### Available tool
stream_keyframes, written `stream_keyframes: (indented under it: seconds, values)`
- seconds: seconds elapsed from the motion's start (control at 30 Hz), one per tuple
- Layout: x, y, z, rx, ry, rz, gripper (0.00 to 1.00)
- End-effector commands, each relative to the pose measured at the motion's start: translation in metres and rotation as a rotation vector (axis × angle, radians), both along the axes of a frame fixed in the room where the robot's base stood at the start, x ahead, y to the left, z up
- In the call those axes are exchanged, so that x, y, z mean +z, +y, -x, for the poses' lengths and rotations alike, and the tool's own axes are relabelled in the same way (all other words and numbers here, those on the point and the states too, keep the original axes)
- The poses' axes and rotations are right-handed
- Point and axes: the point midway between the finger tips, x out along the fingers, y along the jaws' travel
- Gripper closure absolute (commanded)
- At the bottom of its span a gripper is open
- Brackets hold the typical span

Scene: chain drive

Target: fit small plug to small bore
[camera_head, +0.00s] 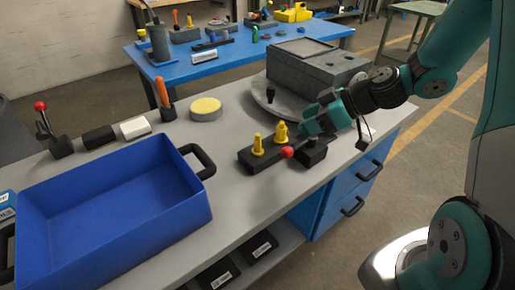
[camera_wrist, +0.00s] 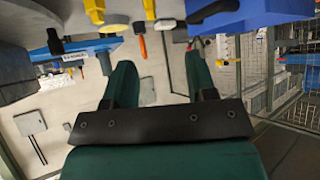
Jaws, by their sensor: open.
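Two yellow stepped plugs stand upright in a black holder block (camera_head: 262,157) on the grey bench. The left plug (camera_head: 257,146) looks smaller than the right plug (camera_head: 280,134); I cannot tell surely which is the small one. Yellow plug shapes also show at the top of the wrist view (camera_wrist: 95,10). My gripper (camera_head: 312,121) is open and empty, just right of the right plug and beside the grey housing. Its two teal fingers stand wide apart in the wrist view (camera_wrist: 160,62). The grey housing (camera_head: 310,70) sits on a round plate; I cannot make out the small bore.
A red-knobbed lever (camera_head: 288,152) on a black base stands close to the holder's right end. A black knob (camera_head: 270,95) is on the round plate's near edge. A large blue bin (camera_head: 110,205) fills the left. A yellow-topped disc (camera_head: 205,108) lies behind.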

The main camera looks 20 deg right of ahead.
Motion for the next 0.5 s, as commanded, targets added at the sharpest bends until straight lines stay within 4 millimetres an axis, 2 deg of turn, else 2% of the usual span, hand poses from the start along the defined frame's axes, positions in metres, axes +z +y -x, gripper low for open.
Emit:
stream_keyframes:
  seconds: [0.07, 0.13, 0.5]
  values:
    - [-0.007, -0.006, -0.005, -0.01, -0.024, -0.002, 0.48]
    - [-0.013, -0.002, -0.011, -0.01, -0.034, 0.0, 0.48]
    - [-0.061, 0.05, -0.05, -0.006, -0.031, 0.002, 0.48]
